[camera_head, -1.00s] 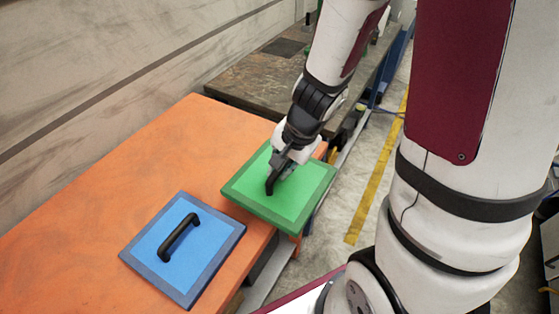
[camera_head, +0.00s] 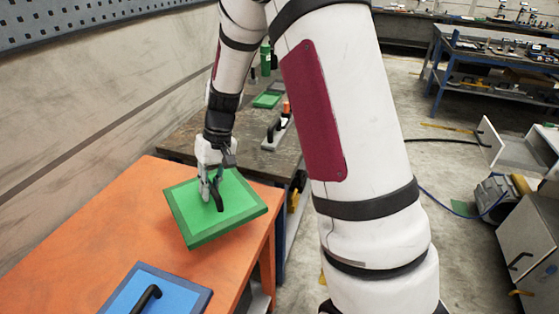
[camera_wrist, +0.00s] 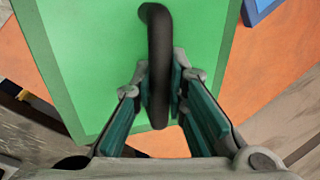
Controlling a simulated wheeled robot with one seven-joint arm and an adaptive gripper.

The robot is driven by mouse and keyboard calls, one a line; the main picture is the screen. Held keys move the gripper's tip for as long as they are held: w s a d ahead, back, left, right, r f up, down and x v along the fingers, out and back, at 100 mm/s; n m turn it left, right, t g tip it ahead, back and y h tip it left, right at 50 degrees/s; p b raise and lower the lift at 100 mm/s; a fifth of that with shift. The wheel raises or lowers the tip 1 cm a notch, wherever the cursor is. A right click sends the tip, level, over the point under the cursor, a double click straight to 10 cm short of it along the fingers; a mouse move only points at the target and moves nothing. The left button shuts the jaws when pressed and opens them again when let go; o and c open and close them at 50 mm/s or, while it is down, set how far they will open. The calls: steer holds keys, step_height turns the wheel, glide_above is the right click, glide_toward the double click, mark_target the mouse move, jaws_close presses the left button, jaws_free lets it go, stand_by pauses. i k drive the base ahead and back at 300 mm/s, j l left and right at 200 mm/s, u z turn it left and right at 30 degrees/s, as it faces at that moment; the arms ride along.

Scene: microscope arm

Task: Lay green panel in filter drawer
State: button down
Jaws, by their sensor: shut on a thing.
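The green panel (camera_head: 185,207) has a darker green border and a black bar handle. My gripper (camera_head: 212,190) is shut on the handle from above. In the head view the panel hangs tilted over the orange table, near its right edge. In the wrist view the black handle (camera_wrist: 158,60) runs between the two fingers of my gripper (camera_wrist: 160,88), with the green face (camera_wrist: 90,50) behind it. The filter drawer cannot be made out for certain; an open white drawer-like unit (camera_head: 500,145) shows at the far right.
A blue panel (camera_head: 185,292) with a black handle lies on the orange table (camera_head: 60,240), in front of the green one. A dark bench (camera_head: 185,140) behind carries a green piece (camera_head: 268,100) and small equipment. Floor is open to the right, before grey cabinets (camera_head: 515,240).

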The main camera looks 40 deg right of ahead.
mark_target(511, 153)
steer(key=l+z, duration=0.1)
steer(key=z, duration=0.95)
steer(key=i+l+z, duration=0.3)
steer(key=z, duration=0.15)
steer(key=i+z, duration=0.95)
steer(key=i+j, duration=0.1)
steer(key=i, duration=0.3)
steer(key=i+j, duration=0.15)
steer(key=i, duration=0.25)
steer(key=i+j+z, duration=0.1)
steer(key=i, duration=0.3)
